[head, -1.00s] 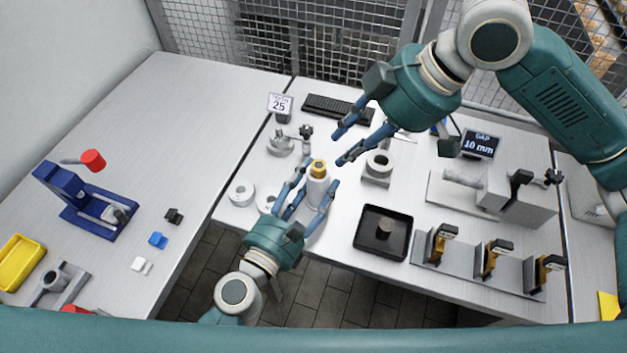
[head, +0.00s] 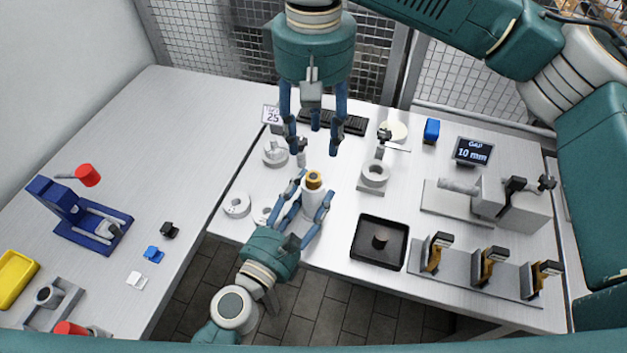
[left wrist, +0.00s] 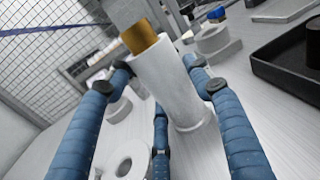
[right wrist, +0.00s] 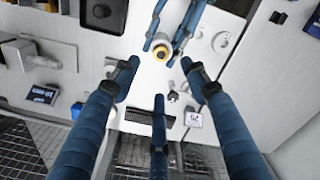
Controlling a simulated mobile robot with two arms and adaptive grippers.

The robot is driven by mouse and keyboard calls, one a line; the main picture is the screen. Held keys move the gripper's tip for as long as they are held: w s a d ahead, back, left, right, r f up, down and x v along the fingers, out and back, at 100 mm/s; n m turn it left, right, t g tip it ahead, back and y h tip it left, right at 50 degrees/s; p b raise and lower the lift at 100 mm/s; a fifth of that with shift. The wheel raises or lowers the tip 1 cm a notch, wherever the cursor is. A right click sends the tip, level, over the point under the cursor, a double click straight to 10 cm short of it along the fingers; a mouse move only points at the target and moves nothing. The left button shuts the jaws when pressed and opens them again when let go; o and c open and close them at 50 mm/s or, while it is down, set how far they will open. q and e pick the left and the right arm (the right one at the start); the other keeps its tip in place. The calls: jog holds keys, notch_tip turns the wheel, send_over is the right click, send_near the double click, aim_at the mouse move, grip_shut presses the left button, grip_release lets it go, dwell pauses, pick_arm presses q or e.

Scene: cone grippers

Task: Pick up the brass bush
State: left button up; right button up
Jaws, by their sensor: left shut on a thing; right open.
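The brass bush (head: 314,179) sits at the top of a white cylinder (head: 313,203). In the left wrist view the brass bush (left wrist: 139,36) sticks out of the upper end of the white cylinder (left wrist: 168,85). My left gripper (head: 308,208) is shut around the white cylinder, below the bush. My right gripper (head: 314,140) is open and empty, pointing down above and behind the bush. In the right wrist view the bush (right wrist: 164,52) shows beyond the open fingers.
A black tray (head: 357,254) with a dark round piece stands to the right. A white ring on a block (head: 375,173) is right of the cylinder. White rings (head: 237,205) lie to the left. A keyboard (head: 350,124) and a small "25" sign (head: 271,114) are behind.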

aim_at(314, 176)
notch_tip(314, 176, down, 11)
jog(key=shift+w+r, duration=0.1)
jog(key=shift+w, duration=0.05)
dwell(0.4)
jog(key=shift+c, duration=0.6)
grip_shut()
